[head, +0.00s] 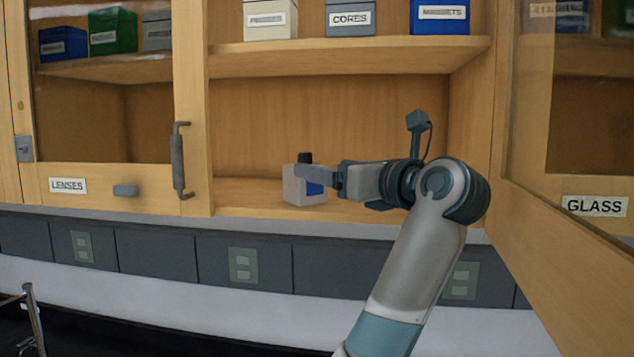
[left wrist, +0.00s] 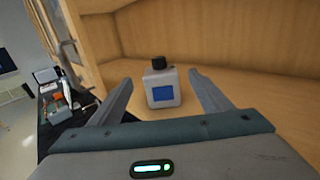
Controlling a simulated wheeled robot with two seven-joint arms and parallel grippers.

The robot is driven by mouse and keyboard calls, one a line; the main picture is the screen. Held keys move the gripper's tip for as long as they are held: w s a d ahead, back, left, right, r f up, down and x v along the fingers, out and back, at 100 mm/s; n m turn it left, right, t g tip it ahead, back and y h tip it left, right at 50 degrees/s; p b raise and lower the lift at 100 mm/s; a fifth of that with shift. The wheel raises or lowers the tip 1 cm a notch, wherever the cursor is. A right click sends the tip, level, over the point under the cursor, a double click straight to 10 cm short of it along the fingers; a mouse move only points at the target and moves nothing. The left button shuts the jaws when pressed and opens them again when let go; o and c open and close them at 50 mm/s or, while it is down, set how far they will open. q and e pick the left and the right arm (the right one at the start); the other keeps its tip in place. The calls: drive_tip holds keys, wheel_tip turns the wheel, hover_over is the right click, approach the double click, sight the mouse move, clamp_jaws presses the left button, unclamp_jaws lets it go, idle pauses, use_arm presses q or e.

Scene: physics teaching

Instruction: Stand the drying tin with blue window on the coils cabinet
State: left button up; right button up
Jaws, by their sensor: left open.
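The drying tin is a small pale grey box with a black cap and a blue window. It stands upright on the bottom shelf of the open cabinet, showing in the head view (head: 294,192) and the left wrist view (left wrist: 155,80). My left gripper (head: 312,178) reaches in from the right, open, with its fingers on either side of the tin. In the left wrist view its fingertips (left wrist: 160,76) flank the tin with gaps, and the blue window faces the camera. A finger partly covers the tin in the head view. No coils label is readable. My right gripper is out of view.
Boxes marked CORES (head: 350,18) and MAGNETS (head: 440,14) stand on the upper shelf (head: 350,58). The LENSES door (head: 90,187) is closed at left. An open glazed door (head: 530,225) stands at right near the GLASS label (head: 595,206). The bottom shelf has free room.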

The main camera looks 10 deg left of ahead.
use_arm(q)
drive_tip(key=shift+b+v, duration=0.6)
drive_tip(key=shift+v, duration=1.2)
